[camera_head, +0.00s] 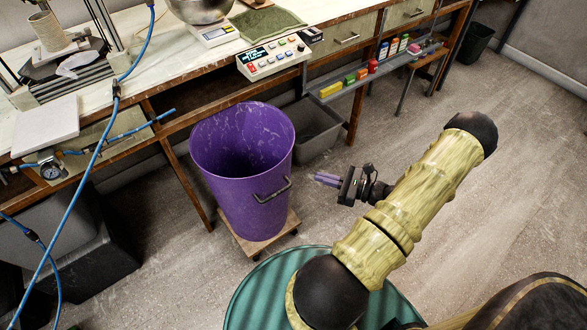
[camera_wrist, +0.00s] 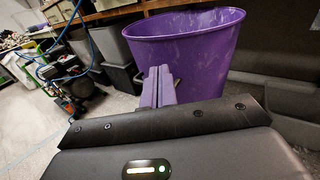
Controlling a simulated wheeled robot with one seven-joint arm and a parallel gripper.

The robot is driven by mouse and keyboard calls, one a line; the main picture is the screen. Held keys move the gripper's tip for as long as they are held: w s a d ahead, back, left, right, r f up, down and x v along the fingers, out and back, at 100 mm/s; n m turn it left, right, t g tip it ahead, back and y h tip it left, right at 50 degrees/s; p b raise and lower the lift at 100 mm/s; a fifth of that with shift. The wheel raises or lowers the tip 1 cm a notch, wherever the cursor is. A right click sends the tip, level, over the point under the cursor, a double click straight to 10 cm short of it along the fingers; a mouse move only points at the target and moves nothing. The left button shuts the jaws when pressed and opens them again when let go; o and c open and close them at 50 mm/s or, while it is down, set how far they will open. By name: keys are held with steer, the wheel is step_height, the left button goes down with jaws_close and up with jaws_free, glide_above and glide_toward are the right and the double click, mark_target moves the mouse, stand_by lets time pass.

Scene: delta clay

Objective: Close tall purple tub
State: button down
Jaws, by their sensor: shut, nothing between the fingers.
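The tall purple tub (camera_head: 235,180) stands on a small wooden dolly (camera_head: 258,243) in front of the workbench. Its top is open and no lid shows on it. A dark handle (camera_head: 272,190) sits on its side facing my arm. My gripper (camera_head: 318,179) is to the right of the tub, apart from it, with purple fingers pointing toward it. In the wrist view the purple tub (camera_wrist: 190,50) fills the upper middle, and my gripper's fingers (camera_wrist: 158,72) are together and empty in front of it, hiding part of its side.
The workbench (camera_head: 150,40) runs behind the tub, with a control box (camera_head: 273,57) and a scale (camera_head: 213,32) on it. A grey bin (camera_head: 312,130) stands under the bench. A green ribbed round surface (camera_head: 262,290) lies in front.

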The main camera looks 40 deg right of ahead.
mark_target(286, 155)
steer(key=d+f+m+t+h, duration=0.1)
steer(key=s+d+f+m+t+h, duration=0.1)
steer(key=d, duration=0.1)
steer(key=shift+m, duration=0.3)
steer(key=shift+f, duration=0.1)
steer(key=b+x, duration=0.1)
steer(key=x, duration=1.3)
steer(key=shift+w+d, duration=0.1)
steer(key=shift+d, duration=0.05)
